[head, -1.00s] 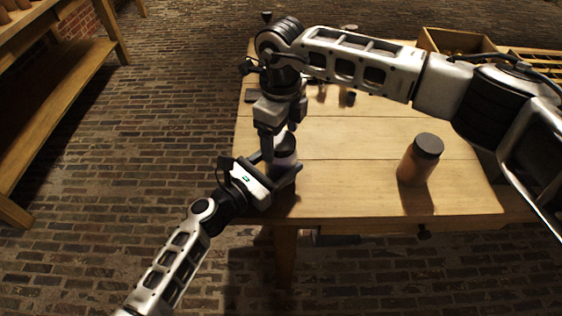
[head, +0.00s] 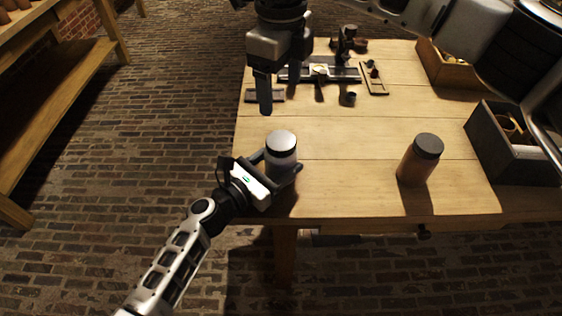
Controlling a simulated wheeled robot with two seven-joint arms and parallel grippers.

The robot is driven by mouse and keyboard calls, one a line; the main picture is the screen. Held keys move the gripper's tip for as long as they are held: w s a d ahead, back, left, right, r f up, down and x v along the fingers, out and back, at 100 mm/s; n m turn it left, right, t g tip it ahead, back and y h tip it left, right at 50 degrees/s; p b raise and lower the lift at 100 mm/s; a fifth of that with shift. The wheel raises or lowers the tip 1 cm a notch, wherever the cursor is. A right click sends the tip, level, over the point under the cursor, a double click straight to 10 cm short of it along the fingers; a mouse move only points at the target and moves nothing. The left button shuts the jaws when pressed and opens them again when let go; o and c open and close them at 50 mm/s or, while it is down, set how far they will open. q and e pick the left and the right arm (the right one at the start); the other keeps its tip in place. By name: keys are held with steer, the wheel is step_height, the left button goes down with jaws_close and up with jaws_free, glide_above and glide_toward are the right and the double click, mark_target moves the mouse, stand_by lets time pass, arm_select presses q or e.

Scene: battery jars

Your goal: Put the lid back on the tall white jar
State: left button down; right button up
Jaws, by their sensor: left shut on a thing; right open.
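The tall white jar (head: 281,166) stands upright near the front left of the table in the head view. A cap with a dark side and a pale top, seemingly the lid (head: 281,143), sits on its mouth and looks level; I cannot tell how tightly it is seated. My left gripper (head: 279,172) is shut around the jar's body from the lower left, and its fingers hide part of the jar. My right gripper (head: 282,88) is open and empty, above and behind the jar, apart from it.
A brown jar with a dark lid (head: 420,160) stands at the front right of the table (head: 345,190). A dark box (head: 487,140) and a wooden crate (head: 440,72) stand at the right. Tools and small parts (head: 320,72) lie at the back. The table's middle is clear.

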arm_select(q)
steer(key=shift+c, duration=1.3)
jaws_free()
steer(key=b+v, duration=0.1)
steer(key=v, duration=1.5)
steer(key=shift+b, duration=0.35)
